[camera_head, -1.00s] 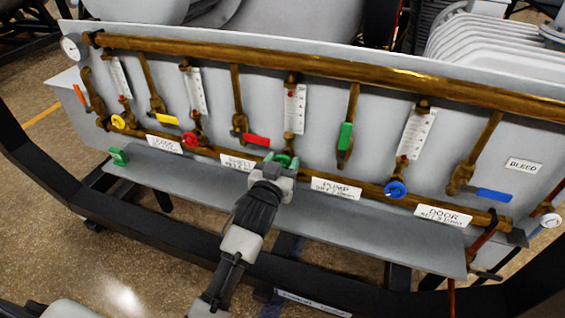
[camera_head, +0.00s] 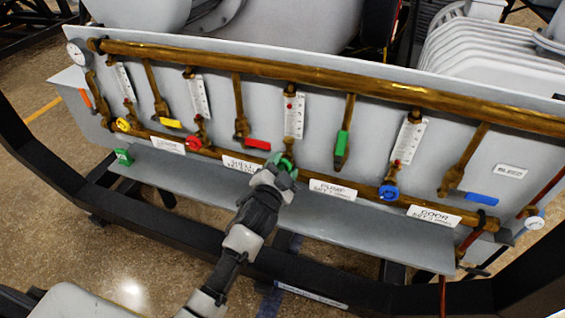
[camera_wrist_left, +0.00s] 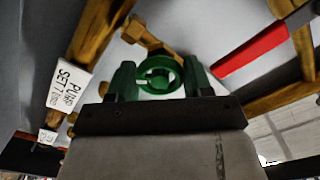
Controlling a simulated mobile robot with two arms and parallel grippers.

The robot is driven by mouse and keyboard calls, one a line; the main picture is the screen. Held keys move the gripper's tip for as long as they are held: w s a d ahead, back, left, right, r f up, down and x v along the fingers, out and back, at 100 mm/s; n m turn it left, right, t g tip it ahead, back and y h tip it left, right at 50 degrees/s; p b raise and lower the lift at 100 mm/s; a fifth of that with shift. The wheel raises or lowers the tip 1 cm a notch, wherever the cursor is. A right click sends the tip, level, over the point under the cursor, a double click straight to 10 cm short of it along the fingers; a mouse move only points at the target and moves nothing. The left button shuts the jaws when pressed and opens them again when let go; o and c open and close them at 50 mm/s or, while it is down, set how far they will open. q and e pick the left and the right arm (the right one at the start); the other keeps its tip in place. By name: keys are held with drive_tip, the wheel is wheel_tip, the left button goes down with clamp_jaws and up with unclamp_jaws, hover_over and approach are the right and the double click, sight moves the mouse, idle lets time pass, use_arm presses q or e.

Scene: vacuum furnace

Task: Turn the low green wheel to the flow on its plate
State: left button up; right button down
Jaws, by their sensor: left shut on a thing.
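The low green wheel (camera_head: 286,165) sits on the lower brass pipe, partly hidden by my left gripper (camera_head: 281,174). In the left wrist view the round green wheel (camera_wrist_left: 160,75) lies between the fingers, which are shut on it. The flow tube (camera_head: 294,118) above it has a small red float around its middle or upper part; its scale is too small to read. The white PUMP plate (camera_head: 333,189) is to the right of the wheel. In the left wrist view this plate (camera_wrist_left: 69,86) reads PUMP and SET 7, tilted. My right gripper is not in view.
A red lever (camera_head: 257,143) and a green lever (camera_head: 342,143) flank the tube. A blue wheel (camera_head: 389,191) is to the right; yellow (camera_head: 123,124) and red (camera_head: 193,141) wheels are to the left. A grey shelf (camera_head: 350,220) runs below, with a small green item (camera_head: 123,158).

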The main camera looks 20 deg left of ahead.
use_arm(q)
drive_tip(key=shift+m, duration=1.2)
drive_tip(key=shift+p, duration=0.3)
drive_tip(key=o, duration=0.9)
drive_tip(key=s, duration=1)
drive_tip(key=shift+s+a+b, duration=0.15)
drive_tip(key=shift+s+b, duration=0.15)
drive_tip(key=shift+s, duration=0.1)
